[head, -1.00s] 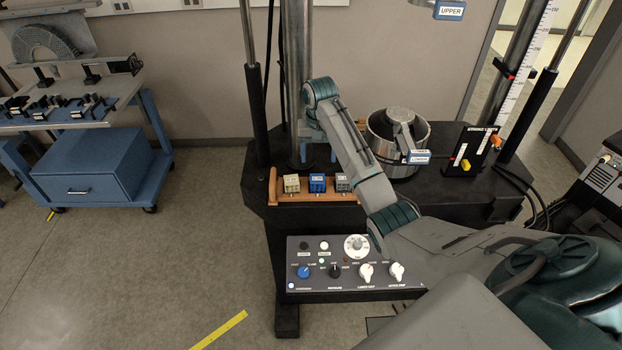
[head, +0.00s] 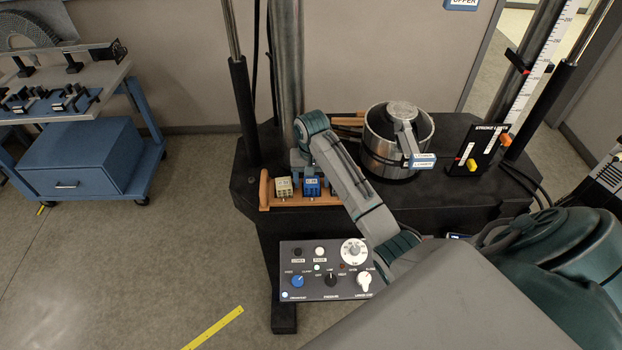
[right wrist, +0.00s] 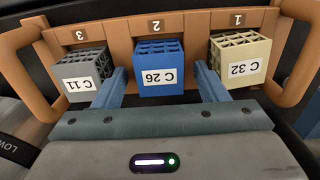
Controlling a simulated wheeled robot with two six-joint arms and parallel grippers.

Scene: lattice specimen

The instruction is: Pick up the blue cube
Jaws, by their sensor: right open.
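The blue cube (head: 311,187), a lattice block labelled C 26, sits in the middle slot of an orange-brown rack. In the right wrist view the blue cube (right wrist: 159,72) stands between my right gripper's two blue fingers. My right gripper (right wrist: 160,72) is open, with one finger on each side of the cube and a visible gap at each side. It holds nothing. In the head view my right gripper (head: 304,160) is just behind the cubes, partly hidden by my own arm. My left gripper is not in view.
A cream cube (right wrist: 240,60) labelled C 32 and a grey cube (right wrist: 84,73) labelled C 11 flank the blue one closely. The rack (right wrist: 117,40) has raised handles at both ends. A control panel (head: 310,270) and a metal cylinder (head: 385,150) are nearby.

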